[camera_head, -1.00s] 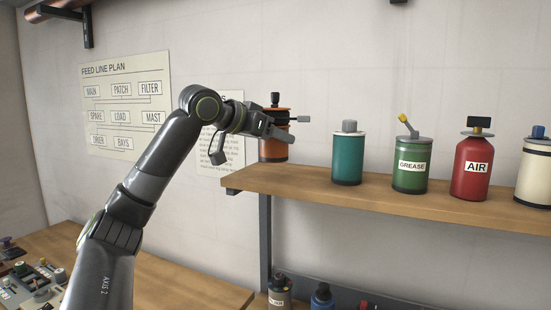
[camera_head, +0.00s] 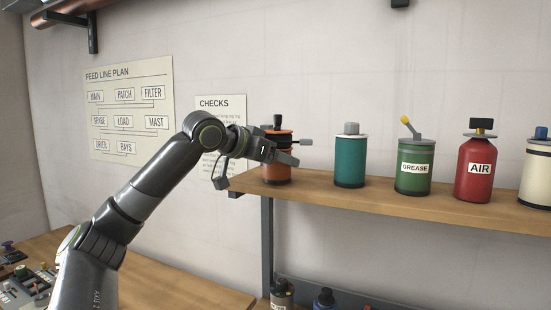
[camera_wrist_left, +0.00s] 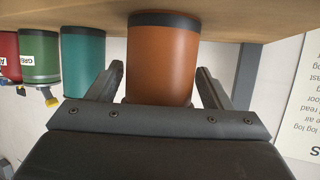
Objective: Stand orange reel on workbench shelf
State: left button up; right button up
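The orange reel (camera_head: 277,174) is an upright orange cylinder with a black base, at the left end of the workbench shelf (camera_head: 420,203). My left gripper (camera_head: 290,150) reaches it from the left, with its fingers on either side of the reel's upper part. In the left wrist view, which shows the scene upside down, the reel (camera_wrist_left: 162,60) fills the space between the fingers, and the fingertips appear to press its sides. Its black base appears to meet the shelf board (camera_wrist_left: 80,14). The gripper hides part of the reel's top. My right gripper is out of view.
A teal canister (camera_head: 350,160), a green GREASE can (camera_head: 413,170), a red AIR bottle (camera_head: 474,168) and a cream canister (camera_head: 535,175) stand to the right on the shelf. A gap separates the reel from the teal canister. Several containers stand lower down.

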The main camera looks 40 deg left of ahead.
pick_arm(q)
jog(key=shift+o, duration=0.5)
jog(key=shift+r, duration=0.15)
jog(key=shift+s+a, duration=0.1)
jog(key=shift+s, duration=0.2)
jog(key=d+b+v, duration=0.1)
jog(key=b+v, duration=0.5)
jog(key=v, duration=0.5)
jog(key=shift+s+a+r+b, duration=0.15)
jog(key=shift+a+r+b, duration=0.1)
jog(key=shift+a+b, duration=0.15)
